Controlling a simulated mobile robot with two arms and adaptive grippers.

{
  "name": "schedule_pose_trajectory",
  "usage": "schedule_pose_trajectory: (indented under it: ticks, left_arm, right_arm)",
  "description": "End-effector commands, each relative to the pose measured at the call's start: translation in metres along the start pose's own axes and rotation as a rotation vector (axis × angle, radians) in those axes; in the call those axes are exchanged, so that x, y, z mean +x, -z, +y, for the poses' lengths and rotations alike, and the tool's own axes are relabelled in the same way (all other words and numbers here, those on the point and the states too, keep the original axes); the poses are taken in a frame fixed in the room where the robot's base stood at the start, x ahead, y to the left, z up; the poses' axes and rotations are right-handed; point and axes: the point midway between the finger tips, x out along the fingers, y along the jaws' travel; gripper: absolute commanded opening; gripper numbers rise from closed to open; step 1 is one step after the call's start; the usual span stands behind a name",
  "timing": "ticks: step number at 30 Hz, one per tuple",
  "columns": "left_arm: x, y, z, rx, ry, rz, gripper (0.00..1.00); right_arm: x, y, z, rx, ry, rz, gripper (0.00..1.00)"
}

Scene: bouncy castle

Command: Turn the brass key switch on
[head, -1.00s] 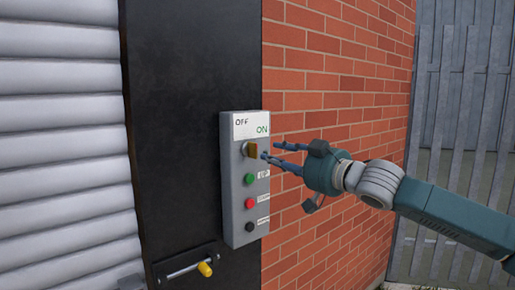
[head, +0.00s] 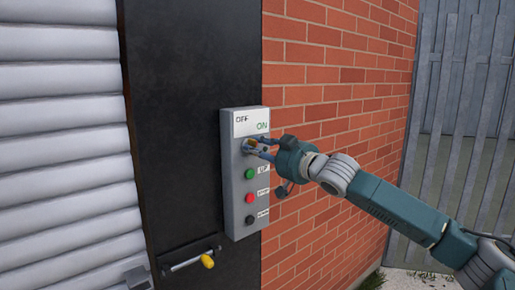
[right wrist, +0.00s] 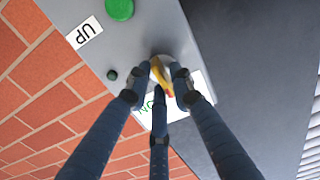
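The grey control box (head: 232,190) hangs on a black post, with OFF and ON on its top label (head: 250,122). The brass key switch (right wrist: 160,74) sits just under that label, largely covered by my fingers in the head view. My right gripper (head: 256,147) is at the switch. In the right wrist view, its fingertips (right wrist: 161,72) stand on both sides of the brass key, very close to it, with a third finger below. I cannot tell whether they press on it. The key looks tilted in that view. My left gripper is out of view.
Below the switch are a green UP button (head: 250,174), a red button (head: 249,198) and a black button (head: 250,220). A bolt with a yellow knob (head: 207,262) is lower left. A brick wall (head: 325,95) is right, a white shutter (head: 60,130) left.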

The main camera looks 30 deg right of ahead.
Motion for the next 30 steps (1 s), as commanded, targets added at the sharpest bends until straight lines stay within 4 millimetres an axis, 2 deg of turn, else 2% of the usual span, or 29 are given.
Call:
schedule_pose_trajectory:
  ticks: [1,2,16,30]
  left_arm:
    - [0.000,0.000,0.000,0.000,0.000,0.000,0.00]
    - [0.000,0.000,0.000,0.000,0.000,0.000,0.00]
    - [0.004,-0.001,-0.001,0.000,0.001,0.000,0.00]
    - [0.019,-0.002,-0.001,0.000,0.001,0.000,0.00]
  right_arm:
    - [0.000,0.000,0.000,0.000,0.000,0.000,0.06]
    - [0.000,0.000,0.000,0.000,0.000,0.000,0.00]
    - [0.000,-0.001,0.000,0.065,0.000,0.000,0.00]
    - [0.000,-0.004,0.000,0.445,0.001,0.000,0.00]
